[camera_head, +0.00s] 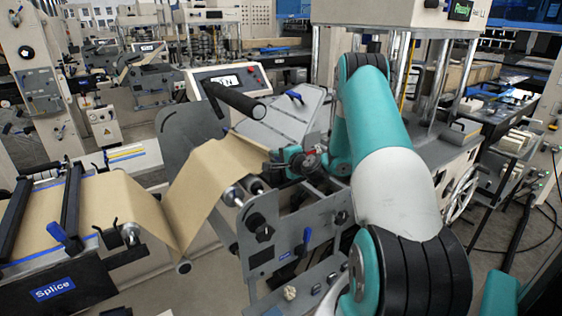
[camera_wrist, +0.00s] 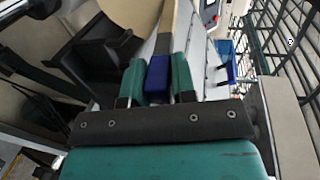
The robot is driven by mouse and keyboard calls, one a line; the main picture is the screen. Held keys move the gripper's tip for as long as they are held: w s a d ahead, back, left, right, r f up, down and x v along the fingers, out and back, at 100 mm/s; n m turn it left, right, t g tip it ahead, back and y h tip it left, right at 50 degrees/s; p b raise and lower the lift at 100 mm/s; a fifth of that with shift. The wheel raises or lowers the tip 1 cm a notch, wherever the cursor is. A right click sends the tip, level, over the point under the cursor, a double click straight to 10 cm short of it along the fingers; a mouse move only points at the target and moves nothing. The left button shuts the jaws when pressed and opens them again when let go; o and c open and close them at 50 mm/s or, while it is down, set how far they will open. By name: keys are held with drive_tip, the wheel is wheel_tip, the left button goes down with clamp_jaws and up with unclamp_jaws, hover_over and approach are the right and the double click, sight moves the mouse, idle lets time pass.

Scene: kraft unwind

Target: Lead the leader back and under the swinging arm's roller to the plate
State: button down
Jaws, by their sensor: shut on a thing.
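The kraft leader (camera_head: 215,175) is a tan web. It runs off the splice table at left, dips into a V around a low roller (camera_head: 183,267), then rises to the right over the grey machine frame. My gripper (camera_head: 287,163) is at its upper right end, small and partly hidden by dark parts. In the wrist view, my gripper (camera_wrist: 157,82) is shut on a blue piece with a grey strip ahead of it, in line with tan paper (camera_wrist: 135,12). A grey sloping plate (camera_head: 285,118) lies behind my gripper. I cannot tell for certain which roller belongs to the swinging arm.
A black bar (camera_head: 235,101) projects above the web. The splice table (camera_head: 40,215) has two dark crossbars and a blue-handled lever. A control box (camera_head: 228,82) stands behind. A blue lever (camera_head: 303,242) is on the near frame. A tall press stands at right.

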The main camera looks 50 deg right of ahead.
drive_tip(key=shift+f+b, duration=0.1)
drive_tip(key=shift+b, duration=0.35)
drive_tip(key=shift+b, duration=0.85)
drive_tip(key=shift+r+t+b, duration=0.25)
drive_tip(key=shift+t+b, duration=0.45)
drive_tip(key=shift+b, duration=1.1)
drive_tip(key=shift+r, duration=0.2)
wheel_tip(320, 180, up, 8)
drive_tip(key=a+p, duration=0.2)
drive_tip(key=p, duration=0.4)
drive_tip(key=shift+w+a+r, duration=0.2)
drive_tip(key=shift+w+a, duration=0.15)
drive_tip(key=shift+f+b, duration=0.35)
drive_tip(key=shift+b, duration=0.25)
drive_tip(key=shift+s+f+t+b, duration=0.1)
drive_tip(key=shift+f+t+b, duration=0.65)
drive_tip(key=shift+b, duration=2.3)
